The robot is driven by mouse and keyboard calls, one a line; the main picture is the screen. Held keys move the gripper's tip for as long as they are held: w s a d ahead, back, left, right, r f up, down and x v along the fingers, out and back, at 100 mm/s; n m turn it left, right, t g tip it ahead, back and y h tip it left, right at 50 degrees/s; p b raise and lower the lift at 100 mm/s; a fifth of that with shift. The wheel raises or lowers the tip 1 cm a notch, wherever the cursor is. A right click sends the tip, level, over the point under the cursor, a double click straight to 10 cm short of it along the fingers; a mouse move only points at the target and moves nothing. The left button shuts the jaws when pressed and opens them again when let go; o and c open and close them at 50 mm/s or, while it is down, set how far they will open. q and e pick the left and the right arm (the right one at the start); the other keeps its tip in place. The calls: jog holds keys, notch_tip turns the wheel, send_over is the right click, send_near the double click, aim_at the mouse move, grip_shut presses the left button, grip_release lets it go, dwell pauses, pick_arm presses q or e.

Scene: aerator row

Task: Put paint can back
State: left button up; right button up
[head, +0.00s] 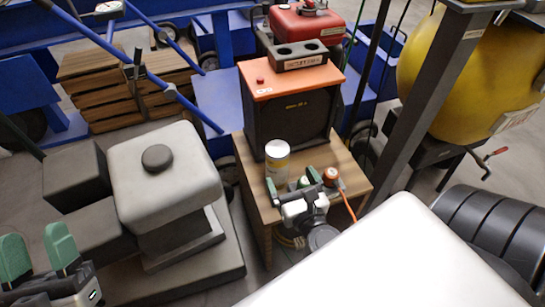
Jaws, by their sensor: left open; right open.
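My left gripper (36,254) is open and empty at the lower left, far from the can.
The dark box (289,118) fills the table's back. A small orange-topped item (331,175) with an orange cord is close to my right gripper. A grey seat-like block (165,185) stands left of the table. A dark post (428,110) rises at the right.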

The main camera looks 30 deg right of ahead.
send_near(273, 141)
jog(key=shift+w+d+f, duration=0.2)
jog(key=shift+w+f, duration=0.05)
jog(key=shift+w, duration=0.3)
jog(key=shift+w+d+f, duration=0.2)
jog(key=shift+w, duration=0.35)
jog(key=x, duration=0.5)
jog(key=shift+w+b, duration=0.1)
jog(key=shift+b, duration=0.2)
pick_arm(q)
jog(key=shift+s+a+r+t, duration=0.1)
jog(key=shift+s+r+t, duration=0.4)
jog(key=shift+s+t, duration=0.25)
pick_arm(e)
jog(key=c, duration=1.6)
grip_shut()
jog(key=shift+r, duration=0.1)
